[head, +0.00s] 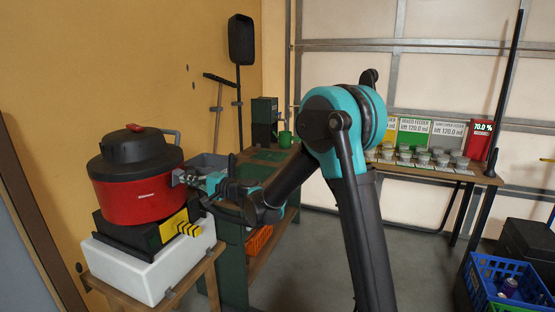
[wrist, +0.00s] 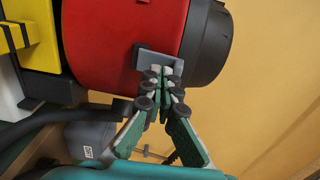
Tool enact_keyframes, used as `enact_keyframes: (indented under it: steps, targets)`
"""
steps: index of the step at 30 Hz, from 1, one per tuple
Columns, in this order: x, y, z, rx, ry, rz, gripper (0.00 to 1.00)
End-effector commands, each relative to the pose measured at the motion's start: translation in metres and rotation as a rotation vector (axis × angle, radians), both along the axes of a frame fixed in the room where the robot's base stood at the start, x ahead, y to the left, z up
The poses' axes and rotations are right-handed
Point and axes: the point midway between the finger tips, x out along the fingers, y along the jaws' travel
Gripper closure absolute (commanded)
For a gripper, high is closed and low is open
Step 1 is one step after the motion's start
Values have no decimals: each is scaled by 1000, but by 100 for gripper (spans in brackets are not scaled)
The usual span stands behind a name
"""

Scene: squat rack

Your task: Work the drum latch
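The red drum (head: 148,203) with a black lid (head: 134,152) stands upright at the left in the head view. In the wrist view the drum (wrist: 115,45) appears turned on its side. The drum latch shows as a grey plate (head: 178,177) on the drum's right side, just under the lid; it also shows in the wrist view (wrist: 157,57). My gripper (head: 196,181) reaches it from the right. In the wrist view its green fingers (wrist: 161,82) are drawn close together at the plate's edge, on the latch's small protruding part, which they mostly hide.
The drum rests on a black and yellow base (head: 172,226) on a white box (head: 135,272). A green workbench (head: 232,252) stands close beside my forearm. A table (head: 440,174) with signs and small jars stands at the back right. A blue crate (head: 505,280) is at lower right.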

Motion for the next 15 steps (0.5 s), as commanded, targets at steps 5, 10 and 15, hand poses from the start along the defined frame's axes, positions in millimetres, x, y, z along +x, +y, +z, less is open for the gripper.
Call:
enact_keyframes:
  steps: [5,10,15]
  targets:
    - [0,1,1,0,0,0,100]
    - [1,2,3,0,0,0,100]
    - [1,2,-1,0,0,0,100]
